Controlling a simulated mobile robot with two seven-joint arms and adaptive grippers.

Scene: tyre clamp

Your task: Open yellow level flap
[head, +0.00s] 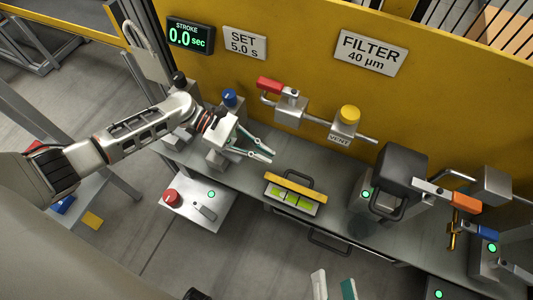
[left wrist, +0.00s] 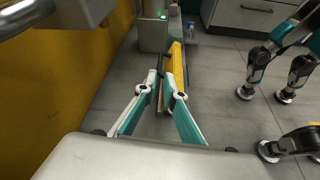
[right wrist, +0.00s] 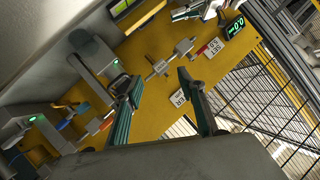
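The yellow flap (head: 295,189) is a long bar along the back edge of a small level box with green windows (head: 290,197), on the grey bench. A dark loop handle (head: 300,177) stands behind it. My left gripper (head: 270,156) is open and empty, above and to the upper left of the flap in the head view. In the left wrist view, its two fingertips (left wrist: 163,80) are apart, with the yellow flap (left wrist: 177,66) showing beyond them. My right gripper (head: 334,286) is open and empty at the bottom of the head view; its spread fingers fill the right wrist view (right wrist: 158,82).
Behind the bench is a yellow wall with a red-handled valve (head: 269,85) and a yellow-capped vent (head: 350,115). A dark clamp block (head: 402,165) and an orange-handled valve (head: 466,203) stand to the right. A red button box (head: 198,205) is at the left.

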